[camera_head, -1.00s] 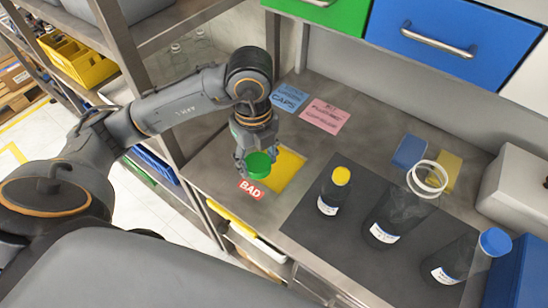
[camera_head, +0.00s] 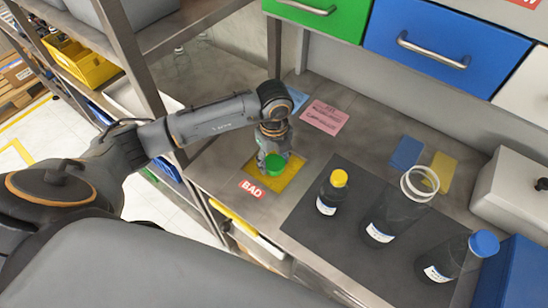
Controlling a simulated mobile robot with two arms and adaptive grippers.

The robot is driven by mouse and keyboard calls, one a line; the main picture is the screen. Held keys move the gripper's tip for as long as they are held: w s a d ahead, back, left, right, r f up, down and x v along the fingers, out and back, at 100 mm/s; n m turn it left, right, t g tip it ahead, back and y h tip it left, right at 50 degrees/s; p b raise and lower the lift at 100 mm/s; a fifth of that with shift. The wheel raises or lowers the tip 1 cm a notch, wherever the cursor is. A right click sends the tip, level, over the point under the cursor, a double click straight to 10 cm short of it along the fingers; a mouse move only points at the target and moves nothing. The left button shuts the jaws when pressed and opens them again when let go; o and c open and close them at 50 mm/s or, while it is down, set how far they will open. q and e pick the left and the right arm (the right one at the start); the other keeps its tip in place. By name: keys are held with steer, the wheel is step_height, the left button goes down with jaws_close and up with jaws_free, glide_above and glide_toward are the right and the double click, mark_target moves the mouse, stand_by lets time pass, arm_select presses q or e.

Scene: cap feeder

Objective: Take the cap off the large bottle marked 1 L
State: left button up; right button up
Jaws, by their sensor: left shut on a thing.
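My left gripper (camera_head: 273,155) is shut on a green cap (camera_head: 275,166), which it holds over the yellow square (camera_head: 288,183) on the bench. I cannot tell whether the cap touches the square. On the dark mat (camera_head: 308,222) stand three clear bottles. The large middle bottle (camera_head: 390,215) has a bare mouth with a pale ring and no cap on it. The small bottle (camera_head: 329,198) at left wears a yellow cap (camera_head: 339,178). The bottle (camera_head: 446,261) at right wears a blue cap (camera_head: 484,243). The labels are too small to read. My right gripper is out of view.
A red BAD label (camera_head: 251,188) lies beside the yellow square. A pink card (camera_head: 324,117), a blue pad (camera_head: 407,152) and a yellow pad (camera_head: 439,170) lie farther back. A grey box (camera_head: 512,190) and a blue bin (camera_head: 528,270) stand at right. A shelf rack (camera_head: 130,60) stands at left.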

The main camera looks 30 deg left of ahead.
mark_target(274, 163)
arm_select(q)
steer(key=shift+f, duration=0.15)
steer(key=o, duration=1.3)
steer(key=shift+r, duration=0.35)
step_height(274, 163, up, 12)
steer(key=b, duration=0.2)
steer(key=shift+f, duration=0.15)
